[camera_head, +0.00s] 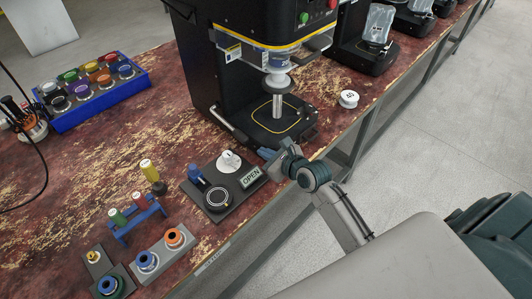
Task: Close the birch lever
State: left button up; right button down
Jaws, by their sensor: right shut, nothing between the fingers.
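A black seamer (230,65) stands at the top centre, with a black base plate (300,128) marked by a yellow outline. A grey lever-like bar (228,124) runs low along the left side of its base, with a pale end. I cannot tell whether this is the birch lever; no clearly birch-coloured lever shows. My right gripper (266,153) is shut and empty, between the front of the seamer base and the OPEN sign. I cannot tell whether it touches either one. My left gripper is not in view.
A dark plate (217,212) with the OPEN sign (250,177) lies below the seamer. A blue rack (105,105) of coloured jars stands at left. Several small fixtures fill the lower left. A white disc (348,98) lies right of the seamer. The bench's front edge is near my arm.

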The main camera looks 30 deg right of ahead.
jog(key=x, duration=0.7)
